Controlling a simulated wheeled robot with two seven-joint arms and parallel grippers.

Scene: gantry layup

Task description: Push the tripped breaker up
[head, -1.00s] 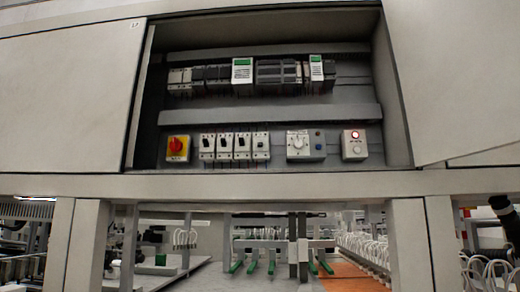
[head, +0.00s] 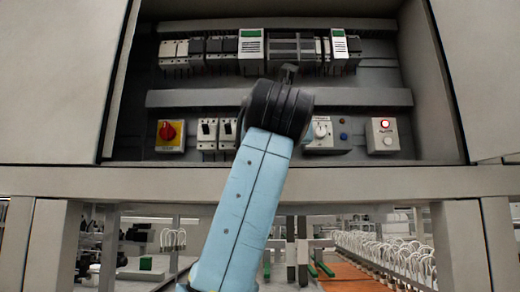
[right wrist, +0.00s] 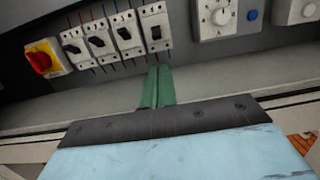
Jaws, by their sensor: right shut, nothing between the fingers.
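A row of several white breakers shows in the right wrist view. The rightmost breaker (right wrist: 155,27) has its dark handle lower in its slot than the others. My right gripper (right wrist: 157,72) is shut and empty, its green fingers pointing up at the panel just below that breaker. Whether the fingertips touch it I cannot tell. In the head view, my wrist hides the right-hand breakers; the leftmost breaker (head: 207,134) and its neighbour (head: 228,133) show. My left gripper is out of view.
A red rotary switch on yellow (head: 169,134) is left of the breakers. A dial box (head: 322,134) and a box with a lit red lamp (head: 383,135) are right of them. The cabinet's lower ledge (head: 160,180) runs below the opening.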

